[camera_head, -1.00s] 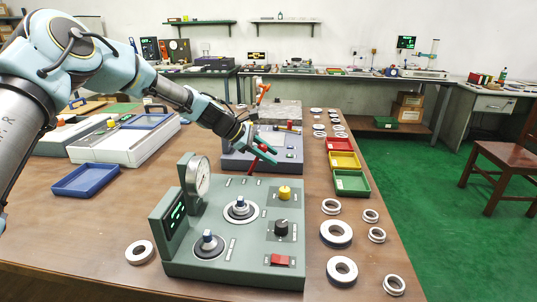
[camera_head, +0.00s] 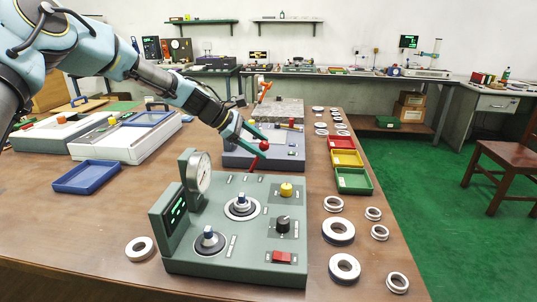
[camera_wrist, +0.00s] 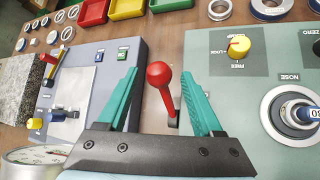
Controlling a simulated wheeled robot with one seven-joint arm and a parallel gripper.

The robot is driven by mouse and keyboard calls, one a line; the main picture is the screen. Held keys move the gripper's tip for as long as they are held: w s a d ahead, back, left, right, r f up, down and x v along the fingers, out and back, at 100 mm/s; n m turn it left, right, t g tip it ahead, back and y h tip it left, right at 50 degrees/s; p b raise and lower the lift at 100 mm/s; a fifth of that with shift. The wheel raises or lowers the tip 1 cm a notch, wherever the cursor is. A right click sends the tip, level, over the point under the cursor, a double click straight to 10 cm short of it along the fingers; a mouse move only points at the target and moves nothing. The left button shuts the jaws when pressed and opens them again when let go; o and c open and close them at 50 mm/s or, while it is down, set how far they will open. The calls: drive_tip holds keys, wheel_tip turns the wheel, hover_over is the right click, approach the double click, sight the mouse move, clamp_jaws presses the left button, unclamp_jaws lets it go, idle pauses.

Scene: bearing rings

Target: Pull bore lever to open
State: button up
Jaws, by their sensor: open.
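A red lever (camera_head: 264,146) with a round knob stands up near the back edge of the green test panel (camera_head: 257,258). In the wrist view the red knob (camera_wrist: 159,75) leans up from a dark base, and its label cannot be read. My gripper (camera_head: 266,148) is open, with its teal fingers on either side of the lever. In the wrist view the lever shows between the two fingers of my gripper (camera_wrist: 160,72), with gaps on both sides.
The green panel also carries a dial gauge (camera_head: 199,173), a yellow knob (camera_head: 286,189), a black knob (camera_head: 283,225) and a red switch (camera_head: 282,257). A grey-blue device (camera_head: 237,160) stands just behind. Several loose rings (camera_head: 338,231) and coloured bins (camera_head: 353,181) line the right.

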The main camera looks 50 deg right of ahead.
drive_tip(key=b+v, duration=0.1)
drive_tip(key=v, duration=0.5)
idle(0.4)
drive_tip(key=w+a+f+m+t+y, duration=0.1)
drive_tip(key=w+a+t, duration=0.15)
drive_tip(key=a, duration=0.75)
drive_tip(key=w+a+f+m+t+y, duration=0.15)
drive_tip(key=w+a, duration=0.25)
drive_tip(key=a, duration=0.6)
drive_tip(key=w+a+f+m+t+y, duration=0.15)
drive_tip(key=w+a, duration=0.25)
drive_tip(key=a, duration=0.5)
drive_tip(key=s+a+y, duration=0.1)
drive_tip(key=s+a, duration=0.2)
drive_tip(key=a, duration=0.7)
drive_tip(key=s+a+m+t+y, duration=0.1)
drive_tip(key=s+a, duration=0.1)
drive_tip(key=a, duration=0.7)
drive_tip(key=s+a+m+y, duration=0.1)
drive_tip(key=s+a, duration=0.2)
drive_tip(key=a, duration=0.7)
drive_tip(key=shift+s+a+f+t+y+p, duration=0.3)
drive_tip(key=shift+s+a+f+t+y, duration=0.05)
drive_tip(key=shift+f+y, duration=0.1)
